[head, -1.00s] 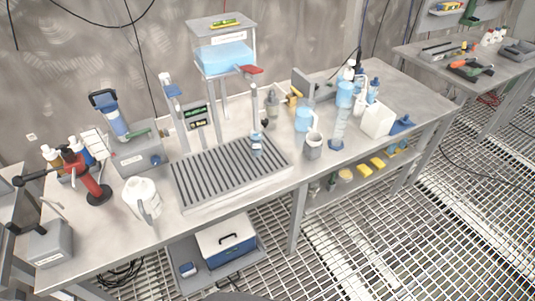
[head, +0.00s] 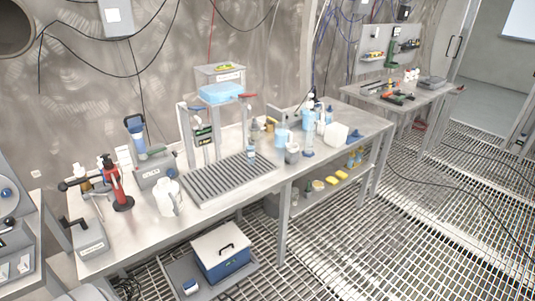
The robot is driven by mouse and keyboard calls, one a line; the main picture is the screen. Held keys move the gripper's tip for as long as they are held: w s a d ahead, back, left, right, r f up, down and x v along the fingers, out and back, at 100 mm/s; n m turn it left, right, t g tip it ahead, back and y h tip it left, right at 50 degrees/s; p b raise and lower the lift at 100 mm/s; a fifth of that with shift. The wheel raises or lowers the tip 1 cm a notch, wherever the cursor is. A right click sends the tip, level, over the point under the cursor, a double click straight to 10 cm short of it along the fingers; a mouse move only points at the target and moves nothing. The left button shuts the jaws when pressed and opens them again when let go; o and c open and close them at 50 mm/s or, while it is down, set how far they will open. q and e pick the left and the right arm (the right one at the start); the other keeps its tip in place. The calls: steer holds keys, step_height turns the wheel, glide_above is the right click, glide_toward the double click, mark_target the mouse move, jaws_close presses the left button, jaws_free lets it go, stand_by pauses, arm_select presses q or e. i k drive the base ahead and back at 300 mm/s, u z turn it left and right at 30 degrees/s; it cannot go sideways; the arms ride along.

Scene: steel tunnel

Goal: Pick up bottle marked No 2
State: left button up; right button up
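No number can be read on any bottle at this size, so I cannot tell which is marked No 2. A small bottle with a blue label (head: 251,152) stands at the right back part of the slotted drain rack (head: 215,182) on the long steel bench. Other bottles and vessels stand to its right: a light-blue container (head: 281,135), a tall blue cylinder (head: 308,140) and a white jug (head: 335,133). A white handled jug (head: 168,198) stands left of the rack. Neither of my grippers is in view.
The long bench (head: 140,240) holds a red hand-lever device (head: 119,188) and a stand with a blue tank (head: 222,93). A blue and white cooler box (head: 222,252) sits below. A second table (head: 430,92) stands at the back right. The grating floor (head: 400,235) at right is open.

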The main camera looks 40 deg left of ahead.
mark_target(250, 153)
steer(key=z, duration=0.4)
steer(key=i, duration=2.2)
steer(key=u, duration=1.5)
steer(key=i, duration=0.7)
steer(key=u, duration=0.75)
